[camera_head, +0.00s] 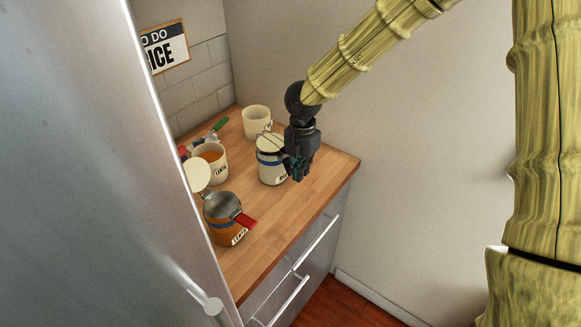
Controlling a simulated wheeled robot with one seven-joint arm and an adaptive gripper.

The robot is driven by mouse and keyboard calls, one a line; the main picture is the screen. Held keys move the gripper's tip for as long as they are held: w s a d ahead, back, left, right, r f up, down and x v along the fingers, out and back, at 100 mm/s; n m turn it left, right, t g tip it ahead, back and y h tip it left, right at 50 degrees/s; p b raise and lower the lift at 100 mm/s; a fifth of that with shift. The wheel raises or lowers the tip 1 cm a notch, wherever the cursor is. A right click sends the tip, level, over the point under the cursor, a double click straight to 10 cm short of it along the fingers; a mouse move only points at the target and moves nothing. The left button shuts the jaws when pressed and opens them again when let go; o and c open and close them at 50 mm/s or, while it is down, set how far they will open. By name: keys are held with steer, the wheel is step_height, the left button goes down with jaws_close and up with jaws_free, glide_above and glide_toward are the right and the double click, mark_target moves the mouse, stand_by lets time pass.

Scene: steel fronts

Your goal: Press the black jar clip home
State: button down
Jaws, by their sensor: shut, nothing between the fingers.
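A cream jar (269,166) with a blue band and a pale lid (271,143) stands on the wooden counter. My gripper (297,177) is shut and empty, pointing down at the jar's right side. It overlaps the jar's right edge in the picture; I cannot tell whether they touch. Some dark and teal detail shows between jar and gripper. I cannot make out the black clip for certain; my gripper may hide it.
An orange jar (228,232) with a grey lid and red clip (244,219) stands at the counter's front. Behind it are an open jar (213,172) with orange contents, a cream mug (256,122) and a green-handled tool (218,127). A steel door (110,200) blocks the left. The counter's front right (293,212) is clear.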

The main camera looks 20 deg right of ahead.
mark_target(290, 166)
steer(key=shift+f+b, duration=0.45)
steer(key=shift+f, duration=0.55)
steer(key=shift+w+a+p, duration=0.3)
steer(key=shift+w+a, duration=0.2)
steer(key=shift+w, duration=0.4)
stand_by(0.8)
steer(key=shift+w+a+f, duration=0.2)
steer(key=shift+w+a, duration=0.2)
steer(key=shift+w, duration=0.25)
stand_by(1.0)
steer(key=shift+w+a+p, duration=0.3)
steer(key=shift+w+p, duration=0.25)
steer(key=shift+p, duration=0.05)
stand_by(0.7)
steer(key=shift+s, duration=0.1)
steer(key=shift+s+d, duration=0.75)
steer(key=shift+s, duration=0.55)
steer(key=shift+s+d, duration=0.7)
steer(key=shift+s, duration=0.55)
steer(key=shift+s+d, duration=0.75)
steer(key=shift+s, duration=0.55)
